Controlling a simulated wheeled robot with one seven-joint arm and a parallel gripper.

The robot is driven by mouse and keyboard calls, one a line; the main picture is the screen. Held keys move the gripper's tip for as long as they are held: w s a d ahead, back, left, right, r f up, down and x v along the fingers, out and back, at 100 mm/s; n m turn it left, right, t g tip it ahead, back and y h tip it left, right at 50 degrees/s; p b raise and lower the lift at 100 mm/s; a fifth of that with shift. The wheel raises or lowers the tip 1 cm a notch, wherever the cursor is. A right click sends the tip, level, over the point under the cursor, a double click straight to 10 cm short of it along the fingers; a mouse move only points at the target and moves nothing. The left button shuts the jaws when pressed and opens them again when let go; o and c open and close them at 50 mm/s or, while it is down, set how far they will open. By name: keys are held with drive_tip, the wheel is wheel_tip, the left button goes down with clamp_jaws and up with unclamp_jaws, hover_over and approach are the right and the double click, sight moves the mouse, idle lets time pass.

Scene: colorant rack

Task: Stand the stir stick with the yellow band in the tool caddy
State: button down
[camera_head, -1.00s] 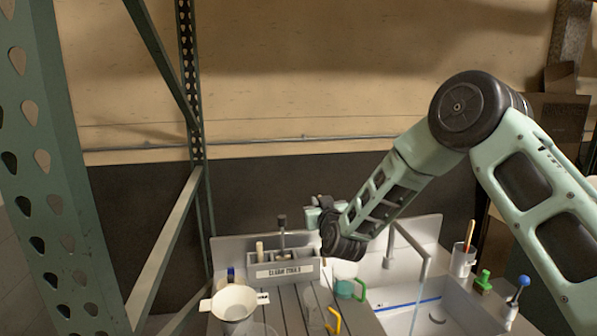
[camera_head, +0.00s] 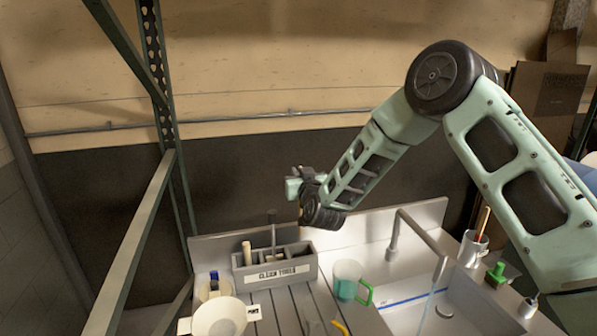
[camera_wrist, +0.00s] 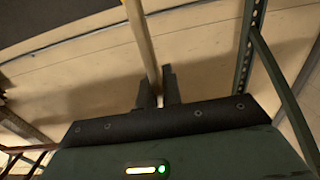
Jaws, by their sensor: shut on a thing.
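My gripper (camera_head: 297,185) is raised above and slightly right of the tool caddy. The wrist view shows its fingers (camera_wrist: 157,88) shut on a pale wooden stick (camera_wrist: 143,40), which extends up and away from them. No yellow band can be made out on it, and the stick is not clear in the head view. The grey tool caddy (camera_head: 312,268), labelled "CLEAN TOOLS", stands at the back of the counter. A dark-handled tool (camera_head: 272,235) and a pale cylindrical handle (camera_head: 247,253) stand upright in it.
A mug with a green handle (camera_head: 347,278) stands right of the caddy. A white funnel-like bowl (camera_head: 218,318) is at front left. The sink (camera_head: 455,308) and its faucet (camera_head: 425,235) are to the right. A green rack post (camera_head: 165,110) rises at left.

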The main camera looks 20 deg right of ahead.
wheel_tip(320, 180, down, 12)
drive_tip(key=b, duration=0.9)
drive_tip(key=shift+f, duration=0.25)
drive_tip(key=c, duration=1.5)
unclamp_jaws()
drive_tip(key=shift+s, duration=0.1)
drive_tip(key=s+b, duration=0.6)
drive_tip(key=s, duration=1.1)
drive_tip(key=shift+s+r, duration=0.1)
drive_tip(key=shift+s, duration=0.05)
